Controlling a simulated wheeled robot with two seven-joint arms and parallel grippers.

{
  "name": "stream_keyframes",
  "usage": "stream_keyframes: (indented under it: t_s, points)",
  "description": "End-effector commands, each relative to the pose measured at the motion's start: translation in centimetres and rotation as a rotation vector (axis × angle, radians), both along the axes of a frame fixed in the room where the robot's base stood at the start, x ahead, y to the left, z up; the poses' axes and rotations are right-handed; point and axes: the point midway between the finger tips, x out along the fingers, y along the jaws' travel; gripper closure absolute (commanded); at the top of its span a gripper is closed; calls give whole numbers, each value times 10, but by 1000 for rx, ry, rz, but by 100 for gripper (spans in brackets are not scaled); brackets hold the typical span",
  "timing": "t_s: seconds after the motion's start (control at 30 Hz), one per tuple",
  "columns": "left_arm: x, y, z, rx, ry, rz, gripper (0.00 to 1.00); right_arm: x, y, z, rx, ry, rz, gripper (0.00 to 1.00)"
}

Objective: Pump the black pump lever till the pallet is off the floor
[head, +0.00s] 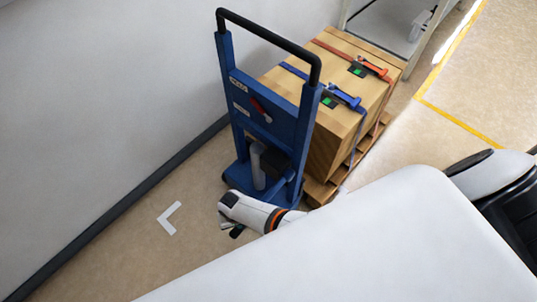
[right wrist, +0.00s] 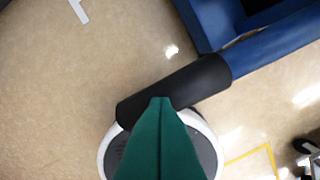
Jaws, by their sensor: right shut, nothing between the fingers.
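The blue pallet stacker (head: 262,125) stands by the wall, with a black push handle on top. Behind it the wooden pallet (head: 320,192) carries a strapped wooden crate (head: 325,140); I cannot tell any gap under the pallet. The black pump lever grip (right wrist: 185,85) sits at the end of a blue bar in the right wrist view. My right gripper (head: 238,231) is low at the stacker's near side. Its green fingers (right wrist: 160,102) are shut and empty, their tip overlapping the grip's edge in view; contact is unclear. My left gripper is out of view.
The white wall (head: 90,110) with a dark skirting runs along the left. A white corner mark (head: 170,218) lies on open floor. A grey shelf (head: 385,25) stands behind the crate. A yellow floor line (head: 460,123) runs at the right.

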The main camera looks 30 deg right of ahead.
Motion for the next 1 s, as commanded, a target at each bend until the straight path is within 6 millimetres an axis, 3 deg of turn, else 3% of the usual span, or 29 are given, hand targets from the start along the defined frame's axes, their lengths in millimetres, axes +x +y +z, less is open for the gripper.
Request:
stream_keyframes:
  t_s: [1.0]
  points:
    - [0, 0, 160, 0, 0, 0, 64, 14, -38, 159, 0, 1, -1, 100]
